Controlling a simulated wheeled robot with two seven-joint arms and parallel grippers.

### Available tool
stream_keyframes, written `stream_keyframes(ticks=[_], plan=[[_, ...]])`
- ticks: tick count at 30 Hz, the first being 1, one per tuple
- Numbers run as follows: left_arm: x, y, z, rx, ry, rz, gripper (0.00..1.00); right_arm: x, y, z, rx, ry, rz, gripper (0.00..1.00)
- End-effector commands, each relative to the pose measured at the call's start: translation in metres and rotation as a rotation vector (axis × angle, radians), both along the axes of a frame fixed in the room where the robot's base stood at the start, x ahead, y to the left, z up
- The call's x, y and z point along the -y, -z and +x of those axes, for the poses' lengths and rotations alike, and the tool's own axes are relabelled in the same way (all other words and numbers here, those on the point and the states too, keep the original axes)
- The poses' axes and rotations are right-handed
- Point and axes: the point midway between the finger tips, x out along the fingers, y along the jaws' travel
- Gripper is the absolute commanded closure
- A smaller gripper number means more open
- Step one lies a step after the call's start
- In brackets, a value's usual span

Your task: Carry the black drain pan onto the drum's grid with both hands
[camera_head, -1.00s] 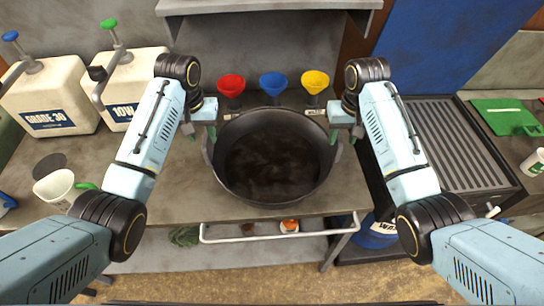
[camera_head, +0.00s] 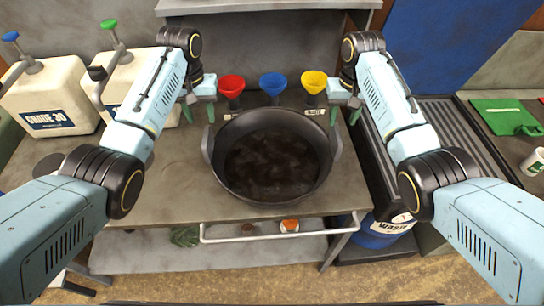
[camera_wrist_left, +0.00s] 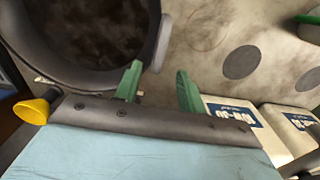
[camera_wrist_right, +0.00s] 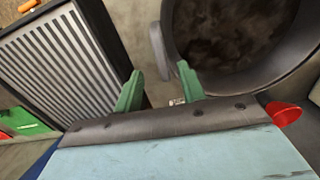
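The black drain pan (camera_head: 264,201) sits on the workbench with dark, mottled contents or residue inside. Its left handle (camera_head: 208,145) and right handle (camera_head: 337,147) are both clear of fingers. My left gripper (camera_head: 198,112) is open and empty above and behind the left handle; the handle (camera_wrist_left: 161,43) lies beyond the fingertips in the left wrist view. My right gripper (camera_head: 344,113) is open and empty by the right handle, which also shows in the right wrist view (camera_wrist_right: 159,50). The ribbed grid (camera_head: 455,140) is bare, right of the bench. A blue drum (camera_head: 380,238) labelled "WASTE" stands below, partly hidden.
Red (camera_head: 231,86), blue (camera_head: 273,84) and yellow (camera_head: 314,82) funnels stand behind the pan. White oil jugs (camera_head: 55,95) stand at the left. A green board (camera_head: 505,116) and a mug (camera_head: 534,162) lie right of the grid. A white rail (camera_head: 275,235) runs below the bench front.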

Motion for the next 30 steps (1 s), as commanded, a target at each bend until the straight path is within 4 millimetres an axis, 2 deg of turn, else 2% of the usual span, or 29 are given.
stream_keyframes(ticks=[6, 12, 20, 30], plan=[[0.0, 0.045, -0.001, -0.005, 0.0, 0.001, 0.6, 0.0, 0.045, -0.001, -0.005, 0.0, -0.001, 0.6], [0.0, 0.079, -0.001, -0.002, 0.0, 0.001, 0.6, 0.0, 0.079, 0.0, -0.002, -0.001, 0.0, 0.6], [0.0, 0.097, 0.0, 0.001, 0.001, 0.0, 0.6, 0.0, 0.097, 0.0, 0.001, 0.0, 0.0, 0.6], [0.0, 0.099, 0.0, 0.001, 0.0, 0.0, 0.6, 0.0, 0.099, 0.0, 0.002, -0.001, 0.0, 0.6]])
